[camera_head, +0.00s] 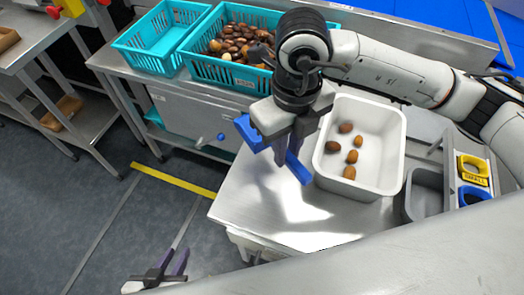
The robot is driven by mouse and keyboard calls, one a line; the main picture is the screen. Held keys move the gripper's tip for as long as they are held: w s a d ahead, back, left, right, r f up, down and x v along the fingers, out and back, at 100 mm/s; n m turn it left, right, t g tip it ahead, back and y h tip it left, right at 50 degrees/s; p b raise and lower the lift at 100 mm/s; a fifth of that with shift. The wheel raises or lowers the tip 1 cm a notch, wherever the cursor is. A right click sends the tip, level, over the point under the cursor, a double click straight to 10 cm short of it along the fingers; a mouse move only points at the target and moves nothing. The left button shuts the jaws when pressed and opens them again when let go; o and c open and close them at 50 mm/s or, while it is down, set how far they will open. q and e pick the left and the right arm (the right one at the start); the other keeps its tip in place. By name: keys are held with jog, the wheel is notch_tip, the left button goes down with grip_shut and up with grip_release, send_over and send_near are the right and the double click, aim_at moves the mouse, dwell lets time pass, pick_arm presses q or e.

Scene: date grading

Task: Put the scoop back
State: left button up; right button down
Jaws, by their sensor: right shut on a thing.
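My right gripper (284,146) is shut on the blue scoop (249,134), with a blue part showing on each side of the fingers. It holds the scoop over the steel table (258,205), left of the white tray (399,150). The middle of the scoop is hidden by the fingers. My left gripper (178,258) is low at the bottom left, over the floor, with its fingers apart and empty.
The white tray holds several brown dates (346,128). To its right are a grey bin (424,181), a yellow piece labelled SMALL (473,163) and a blue piece (475,192). Behind stand a teal crate of dates (222,72) and an empty-looking teal crate (139,58).

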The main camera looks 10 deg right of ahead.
jog(key=shift+a+f+m, duration=0.15)
jog(key=shift+f+m, duration=0.05)
jog(key=shift+m, duration=0.4)
notch_tip(320, 180, down, 10)
jog(key=shift+r+p, duration=0.1)
jog(key=shift+p, duration=0.3)
jog(key=shift+f, duration=0.2)
jog(key=c, duration=1.7)
grip_release()
jog(key=shift+o, duration=0.2)
jog(key=shift+r, duration=0.1)
notch_tip(320, 180, up, 12)
jog(key=shift+r+b, duration=0.15)
jog(key=shift+b, duration=0.4)
